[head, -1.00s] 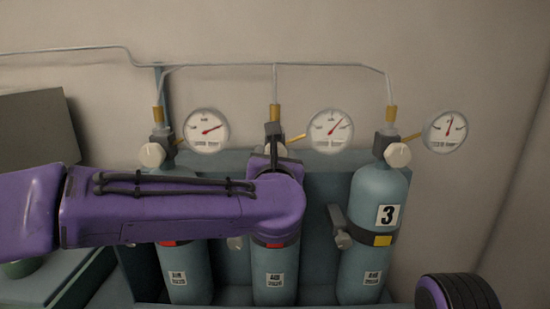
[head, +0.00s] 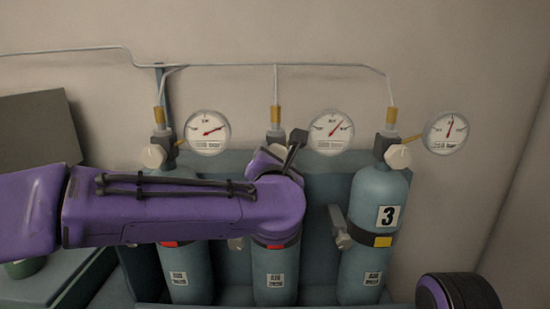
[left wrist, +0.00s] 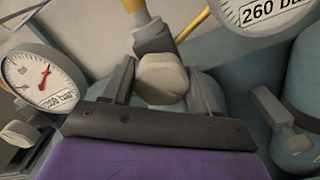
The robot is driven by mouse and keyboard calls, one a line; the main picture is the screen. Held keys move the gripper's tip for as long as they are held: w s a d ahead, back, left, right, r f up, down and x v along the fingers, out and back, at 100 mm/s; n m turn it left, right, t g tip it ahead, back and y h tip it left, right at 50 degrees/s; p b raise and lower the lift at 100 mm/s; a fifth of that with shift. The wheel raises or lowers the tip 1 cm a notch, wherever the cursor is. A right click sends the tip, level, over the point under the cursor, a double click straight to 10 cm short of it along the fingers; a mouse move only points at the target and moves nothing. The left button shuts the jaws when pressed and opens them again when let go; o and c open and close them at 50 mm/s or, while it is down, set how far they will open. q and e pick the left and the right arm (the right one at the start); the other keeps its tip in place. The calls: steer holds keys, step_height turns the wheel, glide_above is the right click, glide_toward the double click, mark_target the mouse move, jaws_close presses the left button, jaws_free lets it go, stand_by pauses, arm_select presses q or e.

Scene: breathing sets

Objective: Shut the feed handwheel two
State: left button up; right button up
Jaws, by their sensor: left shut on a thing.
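Feed handwheel two (left wrist: 162,78) is a pale, faceted knob on the valve of the middle bottle. In the left wrist view it sits between the two grey fingers of my left gripper (left wrist: 160,92), which is shut on it. In the head view the left gripper (head: 284,148) is at the middle valve (head: 275,136), its dark finger slanting up to the right. My purple wrist hides most of the handwheel and the bottle's upper part there. The middle bottle (head: 275,268) shows below my wrist. My right gripper is not in view.
The left handwheel (head: 154,156) and right handwheel (head: 398,157) are on the neighbouring bottles. A round gauge stands beside each valve: left (head: 207,132), middle (head: 330,132) and right (head: 446,132). A thin pipe (head: 320,65) runs above. Bare wall lies behind.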

arm_select(q)
steer(key=shift+f, duration=0.1)
steer(key=o, duration=1)
steer(key=shift+s, duration=0.1)
steer(key=s+b, duration=0.3)
steer(key=s, duration=0.7)
steer(key=shift+s, duration=0.25)
